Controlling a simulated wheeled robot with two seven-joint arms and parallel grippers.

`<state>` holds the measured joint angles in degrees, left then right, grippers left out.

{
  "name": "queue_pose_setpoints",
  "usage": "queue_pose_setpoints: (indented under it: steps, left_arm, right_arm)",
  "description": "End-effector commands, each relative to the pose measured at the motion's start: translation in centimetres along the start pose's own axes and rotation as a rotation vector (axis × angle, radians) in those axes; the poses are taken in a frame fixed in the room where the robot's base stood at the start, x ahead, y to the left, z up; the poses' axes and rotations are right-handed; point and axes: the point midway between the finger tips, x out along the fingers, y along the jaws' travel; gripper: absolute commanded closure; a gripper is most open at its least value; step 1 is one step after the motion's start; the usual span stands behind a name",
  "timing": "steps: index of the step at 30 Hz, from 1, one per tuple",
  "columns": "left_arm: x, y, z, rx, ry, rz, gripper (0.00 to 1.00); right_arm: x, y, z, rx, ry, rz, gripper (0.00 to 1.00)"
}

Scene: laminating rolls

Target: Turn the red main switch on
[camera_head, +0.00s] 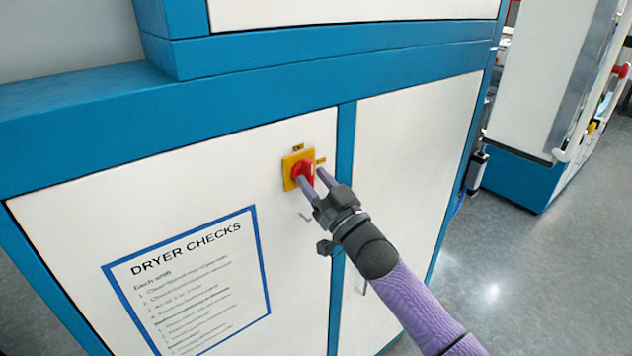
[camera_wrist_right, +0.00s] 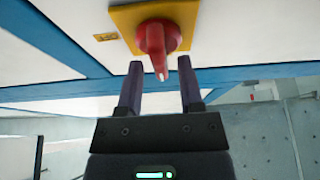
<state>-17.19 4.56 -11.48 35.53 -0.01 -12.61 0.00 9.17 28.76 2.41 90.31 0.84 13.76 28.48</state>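The red main switch (camera_head: 308,170) is a rotary knob with a raised handle on a yellow plate (camera_head: 288,172) on the white cabinet door. In the right wrist view the knob (camera_wrist_right: 157,38) points its handle, with a white mark at the tip, towards my gripper. My right gripper (camera_head: 312,178) is open in front of the knob. In the right wrist view its two fingers (camera_wrist_right: 160,65) stand on either side of the handle's tip, with gaps visible. I cannot tell which position the handle is set to. My left gripper is not in view.
Small yellow labels sit above (camera_head: 298,147) and right (camera_head: 321,160) of the plate; their text is hard to read. A "DRYER CHECKS" sheet (camera_head: 195,285) is on the door below left. Blue frame bars (camera_head: 346,150) border the door. Another machine stands at right beyond open floor (camera_head: 520,270).

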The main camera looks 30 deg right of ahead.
Motion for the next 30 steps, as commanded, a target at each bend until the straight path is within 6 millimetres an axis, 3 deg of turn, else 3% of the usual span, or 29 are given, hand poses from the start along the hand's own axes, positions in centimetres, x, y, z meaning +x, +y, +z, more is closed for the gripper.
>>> queue_pose_setpoints:
  steps: [10,14,21,25,30]
  left_arm:
    - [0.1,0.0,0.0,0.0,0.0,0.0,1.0]
    - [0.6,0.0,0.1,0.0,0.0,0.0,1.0]
    - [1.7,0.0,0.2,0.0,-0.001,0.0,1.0]
    - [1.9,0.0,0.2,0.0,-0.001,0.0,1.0]
    - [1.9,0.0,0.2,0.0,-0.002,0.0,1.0]
  right_arm:
    - [-0.4,0.0,0.1,0.002,-0.001,0.0,0.46]
    - [-2.7,0.0,0.3,0.001,-0.003,0.0,0.46]
    - [-8.4,0.0,0.3,0.002,-0.004,0.0,0.46]
    - [-9.8,0.0,0.1,0.002,-0.002,0.001,0.46]
    - [-10.0,0.0,0.0,0.001,0.0,0.001,0.46]
